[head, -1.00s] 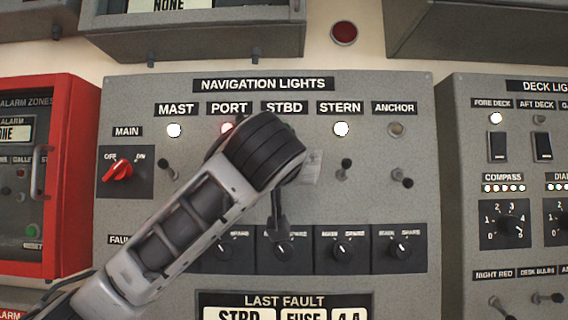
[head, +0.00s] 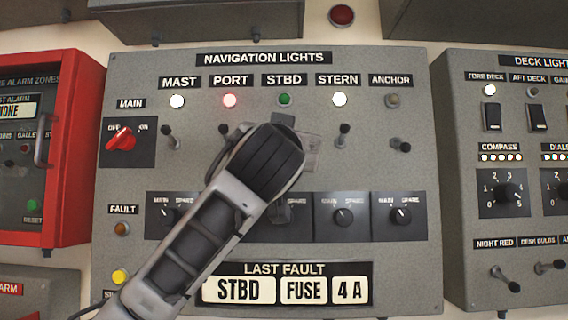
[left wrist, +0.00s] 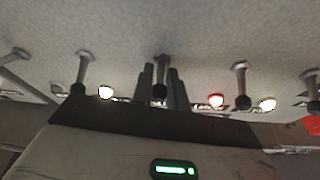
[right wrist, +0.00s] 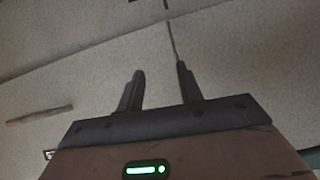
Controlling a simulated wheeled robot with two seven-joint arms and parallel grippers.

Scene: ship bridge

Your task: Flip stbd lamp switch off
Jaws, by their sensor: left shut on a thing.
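The stbd lamp switch (left wrist: 160,72) is a metal lever with a dark tip in the middle of the left wrist view. My left gripper (left wrist: 161,80) is closed around it, one finger on each side. In the head view my left gripper (head: 284,150) covers this switch, so its up or down position is hidden. The stbd lamp (head: 284,99) above it is dull green, dimmer than the glowing red port lamp (head: 229,100). My right gripper (right wrist: 160,88) has its fingers apart with nothing between them, facing a pale grey surface.
The port switch (left wrist: 240,80) and the stern switch (left wrist: 84,70) stand close on either side of my left gripper. Rotary selectors (head: 343,216) sit below. The last-fault display (head: 238,290) reads STBD, FUSE, 4 A. A red alarm box (head: 75,150) is at left.

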